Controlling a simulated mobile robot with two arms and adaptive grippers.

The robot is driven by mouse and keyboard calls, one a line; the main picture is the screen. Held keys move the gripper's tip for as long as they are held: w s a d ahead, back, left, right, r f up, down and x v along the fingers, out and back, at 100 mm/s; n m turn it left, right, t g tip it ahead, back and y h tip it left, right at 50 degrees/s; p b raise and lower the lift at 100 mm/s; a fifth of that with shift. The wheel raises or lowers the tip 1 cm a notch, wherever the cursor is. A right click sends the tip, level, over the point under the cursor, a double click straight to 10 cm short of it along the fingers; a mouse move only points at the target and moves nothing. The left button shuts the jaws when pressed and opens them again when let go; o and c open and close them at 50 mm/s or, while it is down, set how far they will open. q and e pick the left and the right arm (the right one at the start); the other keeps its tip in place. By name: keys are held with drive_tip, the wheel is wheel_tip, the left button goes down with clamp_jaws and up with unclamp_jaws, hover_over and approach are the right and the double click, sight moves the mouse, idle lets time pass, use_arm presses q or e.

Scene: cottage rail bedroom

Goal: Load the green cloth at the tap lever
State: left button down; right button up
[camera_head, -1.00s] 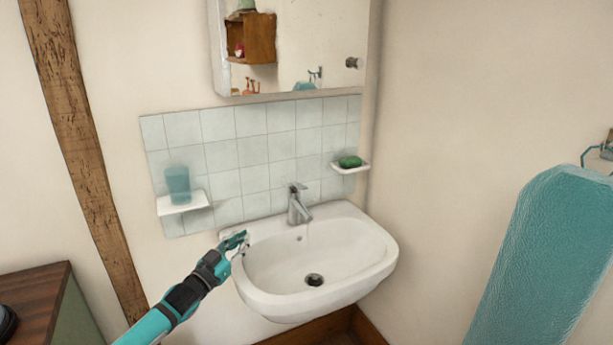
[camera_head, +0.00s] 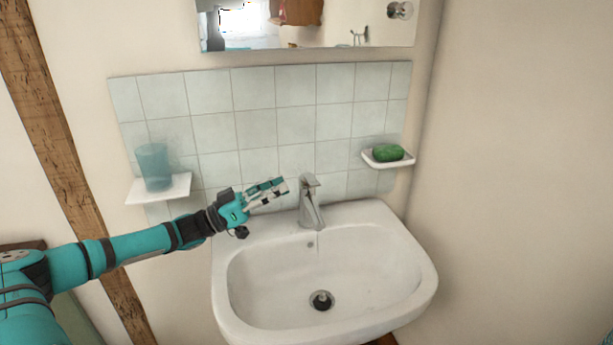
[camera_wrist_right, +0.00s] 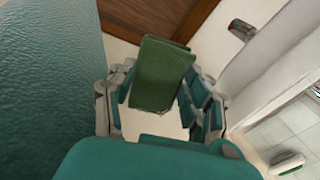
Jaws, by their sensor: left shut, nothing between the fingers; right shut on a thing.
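The tap (camera_head: 312,205) stands at the back of the white sink (camera_head: 425,270), with its lever (camera_head: 308,181) on top. My left gripper (camera_head: 281,187) is shut and empty just left of the tap lever, with a small gap seeming to lie between them. A flat, rectangular green cloth (camera_wrist_right: 160,68) shows in the right wrist view between the fingers of my right gripper (camera_wrist_right: 160,103), which is shut on it. The right gripper and the cloth are out of the head view.
A soap dish (camera_head: 372,164) with green soap (camera_head: 388,153) is right of the tap. A blue cup (camera_head: 154,167) stands on a white shelf (camera_head: 160,190) at left. A mirror cabinet (camera_head: 340,42) hangs above the tiles. A teal towel (camera_wrist_right: 45,90) hangs beside my right gripper.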

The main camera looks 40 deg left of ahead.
sight(310, 182)
use_arm(q)
drive_tip(key=x, duration=0.7)
drive_tip(key=shift+p, duration=0.3)
drive_tip(key=shift+f, duration=0.15)
